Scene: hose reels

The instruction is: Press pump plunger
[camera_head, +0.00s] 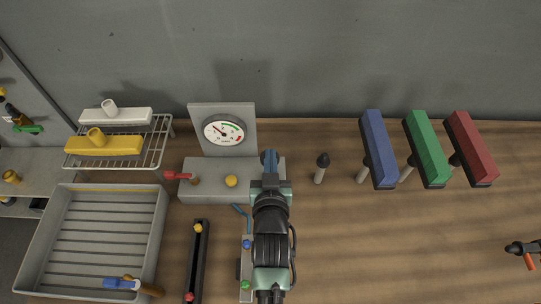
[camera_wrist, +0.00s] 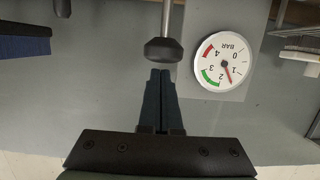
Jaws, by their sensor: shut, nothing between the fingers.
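The pump plunger, a dark round knob (camera_wrist: 163,50) on a metal rod (camera_wrist: 168,15), shows just beyond my fingertips in the wrist view, where the picture is upside down. My gripper (camera_head: 270,158) is shut and empty, over the right part of the grey pump box (camera_head: 208,190). Its dark blue fingers (camera_wrist: 161,73) line up with the knob. I cannot tell if they touch it. The pressure gauge (camera_head: 224,132) stands behind the box, and its needle is near 1 in the wrist view (camera_wrist: 224,64).
A yellow knob (camera_head: 231,181) and a red lever (camera_head: 176,175) sit on the box. A dark-tipped post (camera_head: 320,168) stands to its right, then blue (camera_head: 378,148), green (camera_head: 427,148) and red (camera_head: 471,146) blocks. A grey tray (camera_head: 152,225) and wire rack (camera_head: 159,150) are left. The front right table is mostly clear.

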